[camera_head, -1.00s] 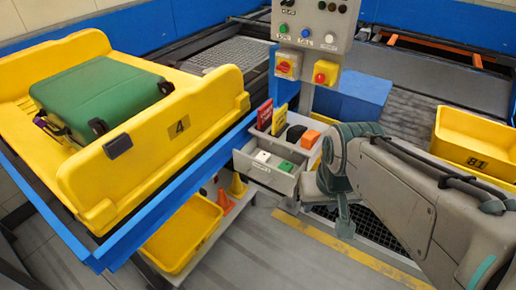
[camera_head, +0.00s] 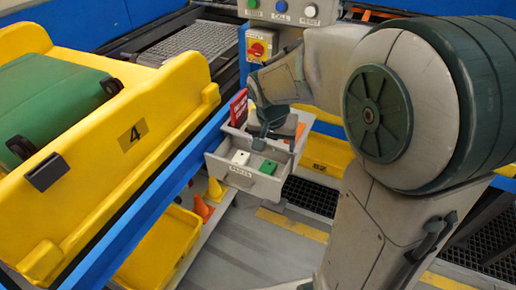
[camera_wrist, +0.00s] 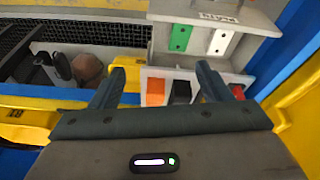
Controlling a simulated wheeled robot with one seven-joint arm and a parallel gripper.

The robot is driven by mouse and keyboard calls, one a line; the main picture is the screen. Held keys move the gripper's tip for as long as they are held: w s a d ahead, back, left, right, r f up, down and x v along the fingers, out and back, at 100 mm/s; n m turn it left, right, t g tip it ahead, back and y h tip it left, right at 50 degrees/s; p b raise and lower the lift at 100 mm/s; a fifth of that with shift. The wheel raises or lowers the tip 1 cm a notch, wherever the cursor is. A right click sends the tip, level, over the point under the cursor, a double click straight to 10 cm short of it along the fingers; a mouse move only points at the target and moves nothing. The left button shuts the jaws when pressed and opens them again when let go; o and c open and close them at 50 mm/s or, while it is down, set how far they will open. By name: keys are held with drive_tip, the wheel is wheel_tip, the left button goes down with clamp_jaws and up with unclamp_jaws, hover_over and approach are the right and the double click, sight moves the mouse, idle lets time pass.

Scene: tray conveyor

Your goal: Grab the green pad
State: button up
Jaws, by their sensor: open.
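The green pad (camera_head: 264,168) lies in an open grey drawer (camera_head: 243,182), to the right of a white pad (camera_head: 240,158). In the wrist view the green pad (camera_wrist: 180,38) shows beyond my fingertips, with the white pad (camera_wrist: 219,42) to its right. My gripper (camera_head: 268,136) is above the back part of the drawer unit, behind the green pad in the head view. In the wrist view my gripper (camera_wrist: 161,72) has its fingers wide apart with nothing held, and the green pad is apart from them.
Behind the drawer are an orange block (camera_wrist: 155,92), a black block (camera_wrist: 181,92) and a red card (camera_head: 238,107). A yellow tray marked 4 (camera_head: 150,105) with a green suitcase (camera_head: 55,95) stands left. Orange cones (camera_head: 202,207) stand below the drawer.

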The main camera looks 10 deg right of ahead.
drive_tip(key=w+a+f+m+b, duration=0.2)
drive_tip(key=w+f+b, duration=0.1)
drive_tip(key=w+f, duration=0.65)
hover_over(266, 169)
drive_tip(key=s+a, duration=0.1)
drive_tip(key=shift+m, duration=0.3)
wheel_tip(266, 169, down, 8)
drive_tip(key=shift+a+b, duration=0.15)
drive_tip(key=shift+b, duration=0.25)
drive_tip(key=x, duration=0.4)
drive_tip(key=shift+s+f, duration=0.25)
drive_tip(key=shift+f, duration=0.15)
drive_tip(key=shift+w+d+f, duration=0.2)
drive_tip(key=shift+d+f, duration=0.1)
drive_tip(key=shift+f, duration=0.25)
drive_tip(key=c, duration=1.1)
